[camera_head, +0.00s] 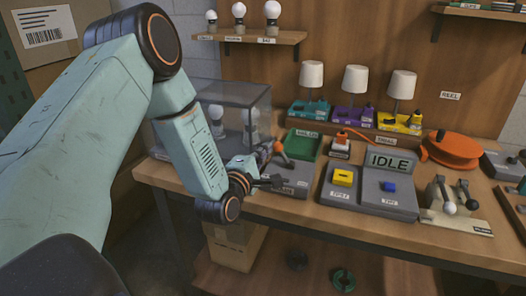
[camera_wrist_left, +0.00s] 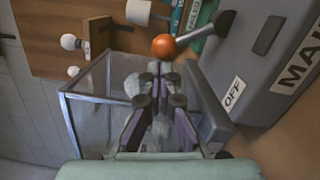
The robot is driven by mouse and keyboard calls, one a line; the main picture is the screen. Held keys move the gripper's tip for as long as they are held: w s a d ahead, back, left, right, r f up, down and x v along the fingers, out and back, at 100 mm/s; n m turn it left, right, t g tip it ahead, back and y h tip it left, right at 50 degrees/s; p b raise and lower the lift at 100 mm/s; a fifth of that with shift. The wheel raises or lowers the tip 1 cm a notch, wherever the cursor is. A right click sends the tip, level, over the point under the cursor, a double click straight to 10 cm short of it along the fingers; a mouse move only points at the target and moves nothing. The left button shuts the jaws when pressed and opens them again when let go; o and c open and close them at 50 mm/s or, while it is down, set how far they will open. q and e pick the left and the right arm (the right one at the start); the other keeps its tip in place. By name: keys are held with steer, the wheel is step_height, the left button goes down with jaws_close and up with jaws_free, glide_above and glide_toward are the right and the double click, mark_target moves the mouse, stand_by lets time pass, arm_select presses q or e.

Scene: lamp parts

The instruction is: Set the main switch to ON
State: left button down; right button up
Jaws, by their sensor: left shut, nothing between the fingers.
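In the left wrist view the box (camera_wrist_left: 262,60) fills the right side, with part of a "MAIN" label and an "OFF" label (camera_wrist_left: 233,93). The orange knob (camera_wrist_left: 163,46) is just beyond my fingertips there, on a grey rod.
A clear case (camera_head: 235,105) with bulbs stands left of the switch, close to my left arm. A display reading "IDLE" (camera_head: 389,161), a yellow block (camera_head: 343,177) and an orange reel (camera_head: 454,149) are to the right. Lamps stand on coloured bases behind.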

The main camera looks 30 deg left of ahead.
mark_target(280, 144)
arm_select(q)
steer(key=shift+w+d, duration=0.1)
steer(key=shift+r+m, duration=0.25)
steer(key=shift+m, duration=0.15)
steer(key=d+m, duration=0.1)
steer(key=d+r+m+p, duration=0.1)
steer(key=m, duration=0.1)
steer(key=shift+w+r+p, duration=0.15)
steer(key=shift+r+p, duration=0.1)
steer(key=shift+p, duration=0.05)
steer(key=d+m, duration=0.1)
steer(key=m, duration=0.1)
steer(key=shift+w+d+r+m+g+p, duration=0.2)
steer(key=shift+d+r+m+g+p, duration=0.1)
steer(key=shift+d+r+m+p, duration=0.1)
steer(key=d+m, duration=0.1)
steer(key=m, duration=0.1)
steer(key=shift+w+d+r+m, duration=0.15)
steer(key=shift+w+d+m, duration=0.1)
steer(key=shift+d+m, duration=0.1)
steer(key=shift+w+d+m+p, duration=0.15)
steer(key=shift+d+m+p, duration=0.25)
steer(key=shift+d+m, duration=0.45)
steer(key=shift+w+d+m, duration=0.15)
steer(key=shift+d+m, duration=0.2)
steer(key=shift+m, duration=0.25)
steer(key=shift+d+f, duration=0.2)
steer(key=shift+d, duration=0.15)
steer(key=shift+w, duration=0.1)
